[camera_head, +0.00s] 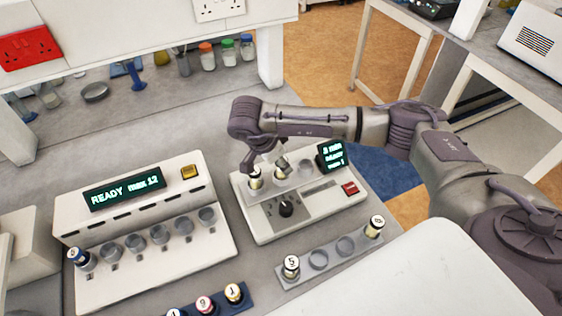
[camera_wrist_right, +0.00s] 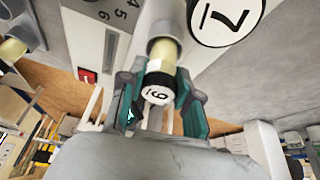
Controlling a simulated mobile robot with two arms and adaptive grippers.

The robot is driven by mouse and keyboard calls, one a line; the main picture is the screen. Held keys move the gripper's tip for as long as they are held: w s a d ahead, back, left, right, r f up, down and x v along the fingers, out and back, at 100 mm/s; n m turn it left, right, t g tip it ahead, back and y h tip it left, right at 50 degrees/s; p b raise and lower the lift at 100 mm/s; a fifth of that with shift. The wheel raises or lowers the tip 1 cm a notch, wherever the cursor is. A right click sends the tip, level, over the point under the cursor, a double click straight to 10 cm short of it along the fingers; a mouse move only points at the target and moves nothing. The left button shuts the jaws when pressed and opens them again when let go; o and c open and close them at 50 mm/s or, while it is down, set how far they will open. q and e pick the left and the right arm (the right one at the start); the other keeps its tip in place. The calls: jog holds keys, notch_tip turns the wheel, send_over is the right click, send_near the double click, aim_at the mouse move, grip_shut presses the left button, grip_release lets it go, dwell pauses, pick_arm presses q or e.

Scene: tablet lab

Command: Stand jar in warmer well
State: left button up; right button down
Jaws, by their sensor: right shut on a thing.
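My right gripper (camera_head: 264,160) is over the back left of a white unit (camera_head: 262,228) with a dial and round wells. In the right wrist view its teal fingers (camera_wrist_right: 160,100) are shut on a jar (camera_wrist_right: 158,90) with a yellowish body and a black-and-white lid, its digit reading 6 or 9. A grey cylinder lies beyond that jar; I cannot tell whether it is seated in a well. A jar lid marked 7 (camera_wrist_right: 228,18) is close beside it. In the head view a pale jar (camera_head: 255,182) is at the left well under the gripper; its number is unclear. My left gripper is not in view.
Another white unit (camera_head: 150,290) reading "READY max 12" stands left, with a row of wells and a jar (camera_head: 78,258) at its left end. A grey rack (camera_head: 334,261) in front holds jars marked 5 (camera_head: 291,268) and 8 (camera_head: 375,227). A blue rack (camera_head: 240,306) holds several jars.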

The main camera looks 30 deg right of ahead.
jog(key=shift+f, duration=0.15)
jog(key=c, duration=0.7)
grip_release()
jog(key=v, duration=1.2)
jog(key=shift+s, duration=0.15)
